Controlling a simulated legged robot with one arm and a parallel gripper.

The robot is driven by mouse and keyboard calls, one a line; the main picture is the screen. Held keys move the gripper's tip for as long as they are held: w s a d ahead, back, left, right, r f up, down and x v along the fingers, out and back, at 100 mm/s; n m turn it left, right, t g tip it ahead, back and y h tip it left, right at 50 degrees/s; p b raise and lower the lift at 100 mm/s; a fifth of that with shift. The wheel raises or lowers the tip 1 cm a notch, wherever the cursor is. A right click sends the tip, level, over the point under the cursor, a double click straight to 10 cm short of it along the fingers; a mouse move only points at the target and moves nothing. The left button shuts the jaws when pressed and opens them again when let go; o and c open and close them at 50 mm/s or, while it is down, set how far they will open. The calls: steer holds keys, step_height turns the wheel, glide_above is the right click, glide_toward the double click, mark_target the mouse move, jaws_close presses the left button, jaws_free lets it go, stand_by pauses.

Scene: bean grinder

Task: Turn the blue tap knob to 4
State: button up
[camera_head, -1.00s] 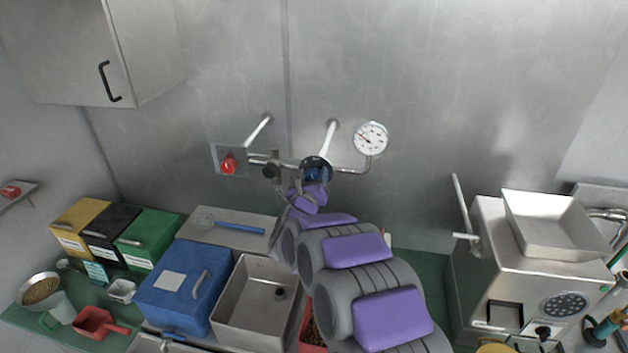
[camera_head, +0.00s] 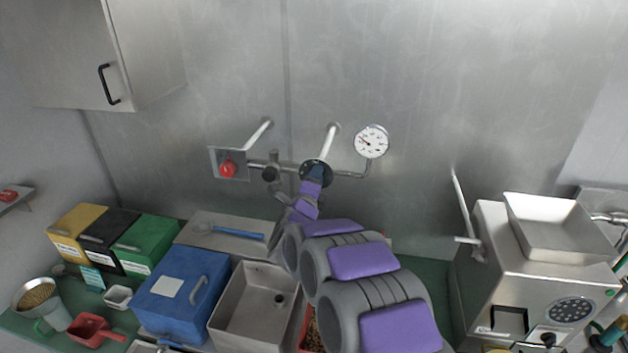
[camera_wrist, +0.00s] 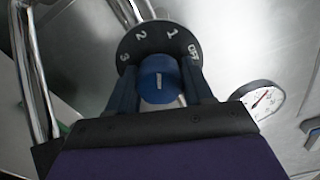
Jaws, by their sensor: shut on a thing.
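The blue tap knob (camera_wrist: 158,78) sits in the middle of a black dial plate (camera_wrist: 128,52) marked OFF, 1, 2 and 3 in the wrist view; the 4 is not visible. A short white mark shows on the knob's face, roughly upright in the picture; which number it points to is unclear. My gripper (camera_wrist: 160,88) has one dark finger on each side of the knob and is shut on it. In the head view the dial plate (camera_head: 306,170) is on the wall pipe, and my gripper (camera_head: 313,180) covers much of the knob.
A pressure gauge (camera_head: 371,141) is right of the dial, and a red knob (camera_head: 228,169) is left of it. White pipes (camera_head: 329,143) run to the wall. A metal sink (camera_head: 240,308), a blue bin (camera_head: 180,286) and a grinder (camera_head: 540,275) stand below.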

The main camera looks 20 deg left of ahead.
steer(key=n+p, duration=0.1)
steer(key=n, duration=0.2)
steer(key=f+n+p, duration=0.1)
steer(key=n, duration=0.1)
steer(key=shift+s+n+p, duration=0.1)
steer(key=shift+n+p, duration=0.2)
steer(key=shift+n, duration=0.1)
steer(key=n+p, duration=0.3)
steer(key=n, duration=0.2)
steer(key=shift+r+p, duration=0.15)
steer(key=shift+p, duration=0.15)
steer(key=n+p, duration=0.3)
steer(key=n, duration=0.2)
steer(key=shift+n+p, duration=1.7)
steer(key=shift+n, duration=0.9)
steer(key=o, duration=1)
steer(key=shift+a+r, duration=0.15)
steer(key=shift+a, duration=0.05)
steer(key=shift+r, duration=0.1)
